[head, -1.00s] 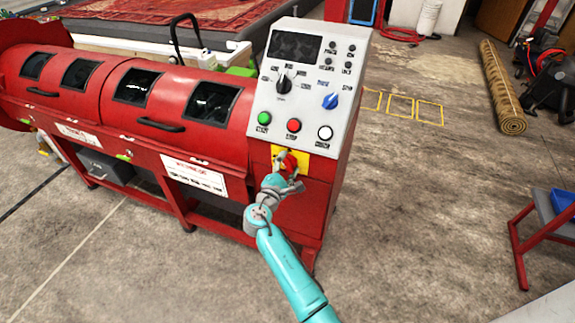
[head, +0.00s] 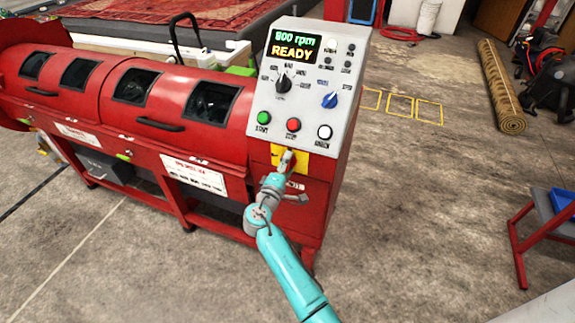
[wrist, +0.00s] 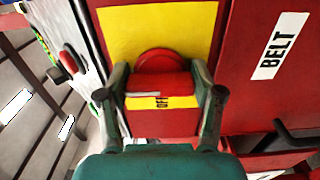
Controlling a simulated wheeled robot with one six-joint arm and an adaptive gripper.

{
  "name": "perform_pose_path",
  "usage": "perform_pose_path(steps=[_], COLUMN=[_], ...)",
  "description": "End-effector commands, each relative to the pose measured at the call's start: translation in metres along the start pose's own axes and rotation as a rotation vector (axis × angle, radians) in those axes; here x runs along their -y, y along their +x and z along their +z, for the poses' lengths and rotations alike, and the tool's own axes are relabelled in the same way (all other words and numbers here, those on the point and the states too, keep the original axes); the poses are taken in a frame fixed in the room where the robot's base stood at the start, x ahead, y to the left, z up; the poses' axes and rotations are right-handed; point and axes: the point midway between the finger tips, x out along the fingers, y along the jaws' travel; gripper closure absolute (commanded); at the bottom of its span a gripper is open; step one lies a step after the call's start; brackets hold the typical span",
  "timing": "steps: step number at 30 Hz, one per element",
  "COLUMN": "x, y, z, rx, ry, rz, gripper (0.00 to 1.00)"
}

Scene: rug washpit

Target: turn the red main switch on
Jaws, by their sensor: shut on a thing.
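The red main switch (wrist: 160,82) sits on a yellow plate (wrist: 185,30) in the wrist view. Its red handle lies between the two fingers of my gripper (wrist: 161,95), which is shut on it. A yellow label reading "OFF" shows just below the handle. In the head view my gripper (head: 284,172) is at the yellow plate (head: 278,152) under the control panel and mostly hides the switch. The panel's display (head: 292,47) is lit and reads "800 rpm" and "READY".
The slanted panel (head: 310,90) has a green button (head: 264,117), a red button (head: 293,124), a white button (head: 325,131), a black knob and a blue knob. Red drum covers extend left. A rolled rug (head: 500,85) lies on open floor at right.

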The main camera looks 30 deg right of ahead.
Motion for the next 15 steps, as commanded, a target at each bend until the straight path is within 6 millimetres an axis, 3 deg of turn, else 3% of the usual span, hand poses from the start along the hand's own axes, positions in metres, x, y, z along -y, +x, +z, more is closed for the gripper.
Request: perform_pose_path(steps=[12,13,15], x=[0.0015,0.0015,0.0014], y=[-0.0002,-0.0002,-0.0001], z=[0.0009,0.0009,0.0008], rx=[0.002,0.002,0.001], ry=[0.006,0.006,0.006], rz=[-0.002,-0.002,-0.002], gripper=[0.69,0.29,0.11])
